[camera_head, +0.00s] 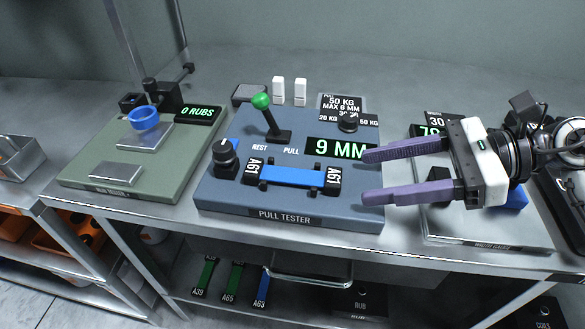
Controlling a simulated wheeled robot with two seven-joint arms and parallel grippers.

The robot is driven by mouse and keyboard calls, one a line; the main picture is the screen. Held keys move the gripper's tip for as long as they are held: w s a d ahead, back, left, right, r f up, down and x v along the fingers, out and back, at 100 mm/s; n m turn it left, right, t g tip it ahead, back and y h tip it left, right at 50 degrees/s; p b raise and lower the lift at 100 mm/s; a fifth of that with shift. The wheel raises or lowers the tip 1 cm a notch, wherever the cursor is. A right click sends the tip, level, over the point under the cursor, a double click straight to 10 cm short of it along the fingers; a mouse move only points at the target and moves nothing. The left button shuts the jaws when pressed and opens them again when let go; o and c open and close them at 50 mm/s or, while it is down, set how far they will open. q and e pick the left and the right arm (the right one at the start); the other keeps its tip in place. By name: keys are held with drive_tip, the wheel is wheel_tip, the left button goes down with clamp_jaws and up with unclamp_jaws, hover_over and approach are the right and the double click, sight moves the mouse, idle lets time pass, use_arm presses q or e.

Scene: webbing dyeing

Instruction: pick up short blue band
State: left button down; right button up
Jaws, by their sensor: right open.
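A blue band (290,176) lies flat across the pull tester (225,192), with a black end piece marked A61 at each side. Another blue band (262,287), tagged A63, lies on the lower shelf beside two green bands. My right gripper (369,176) is open and empty, its two purple fingers pointing left. It is to the right of the A61 band and apart from it, over the right edge of the pull tester. My left gripper is not in view.
The pull tester has a green-knobbed lever (261,101), a black dial (224,152) and a display reading 9 MM (341,149). A rub tester (75,184) with a blue ring stands left. Another device (480,228) sits under my right gripper, partly hidden.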

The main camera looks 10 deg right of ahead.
sight(339, 176)
drive_tip(key=a, duration=0.3)
drive_tip(key=w+a+p, duration=0.1)
drive_tip(key=shift+a+f, duration=0.2)
drive_tip(key=shift+f, duration=0.15)
drive_tip(key=shift+w+a+f, duration=0.2)
drive_tip(key=shift+a+f, duration=0.05)
drive_tip(key=shift+a, duration=0.1)
drive_tip(key=c, duration=1.2)
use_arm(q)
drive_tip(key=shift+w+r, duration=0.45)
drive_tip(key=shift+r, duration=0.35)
use_arm(e)
drive_tip(key=shift+c, duration=0.2)
